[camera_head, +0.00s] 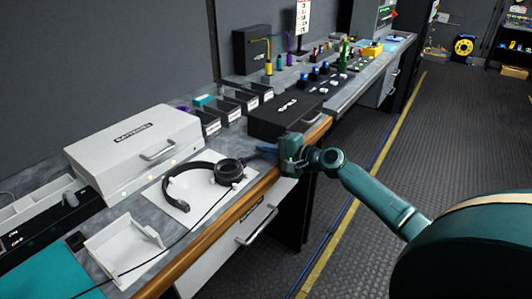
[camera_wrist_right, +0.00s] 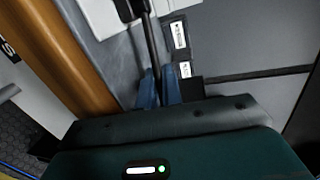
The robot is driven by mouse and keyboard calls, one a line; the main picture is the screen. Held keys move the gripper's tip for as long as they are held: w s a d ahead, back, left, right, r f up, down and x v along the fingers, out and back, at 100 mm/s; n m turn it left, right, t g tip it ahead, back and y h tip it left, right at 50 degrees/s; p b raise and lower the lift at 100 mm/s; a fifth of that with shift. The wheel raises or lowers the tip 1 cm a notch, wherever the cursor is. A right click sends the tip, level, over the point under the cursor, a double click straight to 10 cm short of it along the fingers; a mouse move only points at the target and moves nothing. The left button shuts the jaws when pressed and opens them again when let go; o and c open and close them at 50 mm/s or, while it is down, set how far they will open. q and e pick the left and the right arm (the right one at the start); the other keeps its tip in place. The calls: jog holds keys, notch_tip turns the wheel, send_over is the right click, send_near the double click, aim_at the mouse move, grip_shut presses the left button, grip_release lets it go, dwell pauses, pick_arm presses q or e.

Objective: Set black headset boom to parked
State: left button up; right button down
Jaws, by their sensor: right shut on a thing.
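The black headset lies on a white pad (camera_head: 196,211) on the counter. Its headband (camera_head: 170,188) curves to the left and its ear cup (camera_head: 229,171) is at the right. A thin cable runs from it toward the lower left. My right gripper (camera_head: 266,149) is just right of the ear cup, at counter height. In the right wrist view, the gripper's blue fingers (camera_wrist_right: 159,90) are shut on the thin black headset boom (camera_wrist_right: 151,40). The boom's tip is hidden between the fingers. My left gripper is not in view.
A white labelled case (camera_head: 135,150) stands behind the headset and a black case (camera_head: 287,115) stands behind my right gripper. A white tray (camera_head: 125,250) is at lower left. Small labelled bins (camera_head: 230,110) line the wall. The wooden counter edge (camera_head: 222,232) runs along the front; the aisle is clear.

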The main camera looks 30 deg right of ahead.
jog(key=c, duration=1.8)
grip_release()
jog(key=shift+c, duration=0.2)
jog(key=shift+s+d, duration=0.1)
jog(key=shift+s, duration=0.05)
jog(key=v, duration=1.3)
jog(key=shift+b, duration=0.4)
jog(key=shift+r, duration=0.1)
jog(key=shift+c, duration=0.5)
